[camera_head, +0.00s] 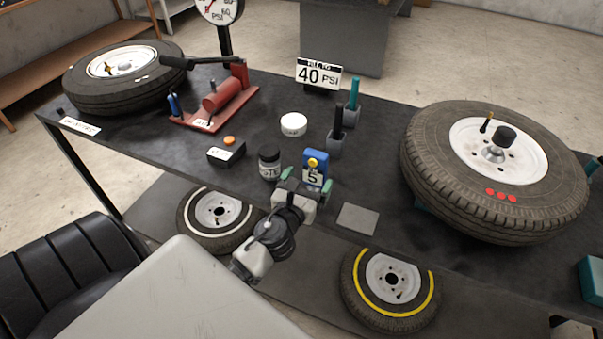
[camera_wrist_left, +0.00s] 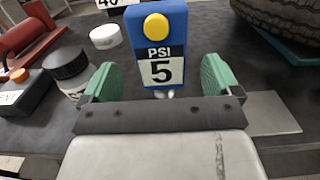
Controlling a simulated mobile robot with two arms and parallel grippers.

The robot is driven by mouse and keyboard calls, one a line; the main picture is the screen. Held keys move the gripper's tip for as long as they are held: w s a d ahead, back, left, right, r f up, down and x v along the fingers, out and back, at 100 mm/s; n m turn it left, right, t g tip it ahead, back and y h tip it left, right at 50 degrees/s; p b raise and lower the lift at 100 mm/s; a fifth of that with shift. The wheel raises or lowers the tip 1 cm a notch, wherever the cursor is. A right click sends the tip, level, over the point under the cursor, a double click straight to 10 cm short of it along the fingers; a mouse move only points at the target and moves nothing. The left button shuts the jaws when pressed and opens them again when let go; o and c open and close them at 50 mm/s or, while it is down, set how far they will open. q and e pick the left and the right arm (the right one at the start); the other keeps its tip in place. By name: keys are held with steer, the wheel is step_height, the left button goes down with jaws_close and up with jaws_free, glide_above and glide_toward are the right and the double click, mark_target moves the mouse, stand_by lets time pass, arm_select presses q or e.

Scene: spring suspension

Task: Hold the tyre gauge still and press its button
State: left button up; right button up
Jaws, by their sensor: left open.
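The tyre gauge (camera_head: 312,165) is a small blue block with a yellow button and a "5" display. It stands upright near the front edge of the dark bench (camera_head: 262,98). In the left wrist view the gauge (camera_wrist_left: 157,45) reads "PSI 5", with its round yellow button (camera_wrist_left: 156,27) above the display. My left gripper (camera_head: 306,180) is open, its green fingertips (camera_wrist_left: 159,80) to either side of the gauge's lower part. Gaps show on both sides of the gauge; how far it reaches in between the fingers is unclear. My right gripper is not in view.
A dark-lidded jar (camera_head: 269,165) stands close left of the gauge, with a black box with an orange button (camera_head: 226,151) beyond. A grey plate (camera_head: 358,218) lies to the right. A large tyre (camera_head: 415,150) takes up the bench's right side.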

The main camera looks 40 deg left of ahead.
mark_target(313, 173)
arm_select(q)
steer(key=x, duration=0.6)
steer(key=shift+w, duration=0.1)
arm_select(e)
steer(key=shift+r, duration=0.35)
arm_select(q)
steer(key=c, duration=1.2)
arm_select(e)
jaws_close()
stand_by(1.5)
